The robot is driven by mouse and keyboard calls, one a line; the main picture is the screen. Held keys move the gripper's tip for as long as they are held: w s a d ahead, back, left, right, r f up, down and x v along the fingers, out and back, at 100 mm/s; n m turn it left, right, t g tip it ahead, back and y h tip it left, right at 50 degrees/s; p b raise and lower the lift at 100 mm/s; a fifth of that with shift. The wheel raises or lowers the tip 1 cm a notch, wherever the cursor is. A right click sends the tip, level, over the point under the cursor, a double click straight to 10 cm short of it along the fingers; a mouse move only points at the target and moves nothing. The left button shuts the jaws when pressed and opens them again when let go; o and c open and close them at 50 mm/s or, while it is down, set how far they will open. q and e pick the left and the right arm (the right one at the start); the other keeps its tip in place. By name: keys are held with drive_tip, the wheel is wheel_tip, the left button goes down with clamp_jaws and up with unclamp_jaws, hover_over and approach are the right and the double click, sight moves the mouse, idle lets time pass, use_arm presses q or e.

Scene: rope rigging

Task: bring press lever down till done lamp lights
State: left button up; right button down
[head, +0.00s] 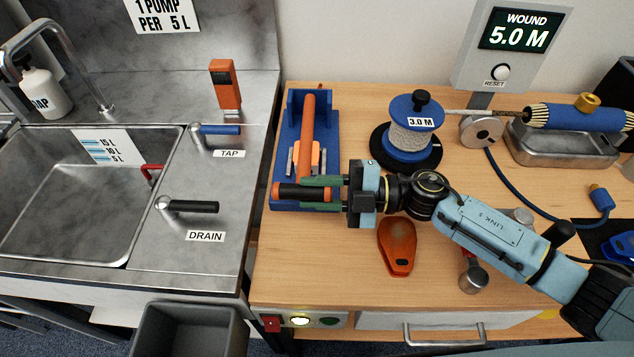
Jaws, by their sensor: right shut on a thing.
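The press (290,118) is a blue frame on the left part of the wooden bench. On the bench front, one lamp (300,321) glows pale yellow and a green lamp (329,321) looks dark. No label shows which is the done lamp. My left gripper is not in view.
A rope spool (410,135) stands right of the press. An orange tool (397,245) lies below my right gripper. A metal sink (85,205) is at the left, with a grey bin (190,328) below it. A display post (512,40) stands at the back.

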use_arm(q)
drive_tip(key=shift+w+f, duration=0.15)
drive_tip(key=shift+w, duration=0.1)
use_arm(e)
drive_tip(key=shift+f, duration=0.45)
drive_tip(key=shift+s+f, duration=0.1)
drive_tip(key=c, duration=1.1)
unclamp_jaws()
drive_tip(key=shift+r, duration=0.6)
wheel_tip(320, 180, up, 8)
drive_tip(key=shift+f+p, duration=0.2)
drive_tip(key=shift+p, duration=1.05)
drive_tip(key=shift+r, duration=0.7)
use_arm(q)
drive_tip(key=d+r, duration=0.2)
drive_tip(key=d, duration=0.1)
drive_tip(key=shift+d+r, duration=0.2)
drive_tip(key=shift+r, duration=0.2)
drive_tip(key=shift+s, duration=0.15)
use_arm(e)
drive_tip(key=shift+d, duration=0.1)
